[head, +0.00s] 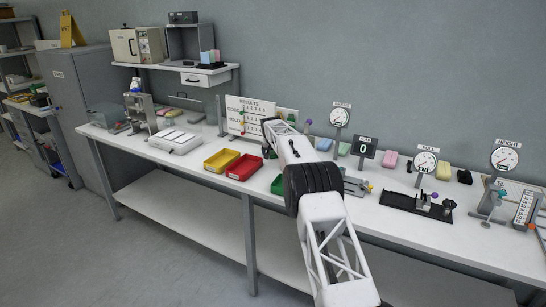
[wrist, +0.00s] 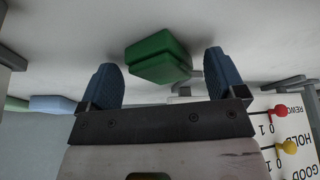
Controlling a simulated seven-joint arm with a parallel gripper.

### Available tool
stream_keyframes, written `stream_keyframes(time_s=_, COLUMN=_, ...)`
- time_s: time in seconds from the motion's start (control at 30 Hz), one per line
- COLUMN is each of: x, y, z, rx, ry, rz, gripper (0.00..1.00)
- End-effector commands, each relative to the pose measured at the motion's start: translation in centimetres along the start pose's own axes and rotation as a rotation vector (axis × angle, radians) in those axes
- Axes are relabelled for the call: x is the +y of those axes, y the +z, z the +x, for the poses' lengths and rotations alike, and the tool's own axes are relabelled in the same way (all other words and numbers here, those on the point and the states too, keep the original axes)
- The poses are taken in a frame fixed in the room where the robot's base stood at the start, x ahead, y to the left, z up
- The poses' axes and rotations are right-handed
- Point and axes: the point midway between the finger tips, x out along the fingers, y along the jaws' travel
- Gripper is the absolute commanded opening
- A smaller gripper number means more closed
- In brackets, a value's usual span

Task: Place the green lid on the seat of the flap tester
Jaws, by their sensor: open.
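In the wrist view a dark green, block-shaped thing, which fits the green lid (wrist: 158,58), lies on the white bench top between and just beyond the fingertips. My gripper (wrist: 160,70) is open, with one blue finger on each side of it, and nothing is held. In the head view my arm hides the lid and most of my gripper. The flap tester appears to be the grey fixture (head: 355,186) right of my arm, with a dark sign reading 0 (head: 365,147) behind it. Its seat is too small to make out.
A results board (head: 250,115) stands close to my gripper; coloured knobs on it show in the wrist view. Yellow (head: 221,160) and red (head: 244,168) bins and a partly hidden green bin (head: 278,184) line the front edge. A black pull gauge base (head: 418,204) stands further right.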

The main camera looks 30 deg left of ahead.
Motion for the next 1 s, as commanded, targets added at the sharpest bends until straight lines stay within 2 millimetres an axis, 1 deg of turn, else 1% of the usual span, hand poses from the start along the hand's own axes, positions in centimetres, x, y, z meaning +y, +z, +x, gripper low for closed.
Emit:
stream_keyframes(time_s=0.57, x=0.00, y=-0.03, z=0.01, rx=0.000, ry=0.000, rz=0.000, gripper=0.89)
stream_keyframes(time_s=0.6, x=0.00, y=-0.03, z=0.01, rx=0.000, ry=0.000, rz=0.000, gripper=0.86)
stream_keyframes(time_s=0.67, x=0.00, y=-0.03, z=0.01, rx=0.000, ry=0.000, rz=0.000, gripper=0.77)
stream_keyframes(time_s=1.0, x=0.00, y=-0.02, z=0.02, rx=0.000, ry=0.000, rz=0.000, gripper=0.25)
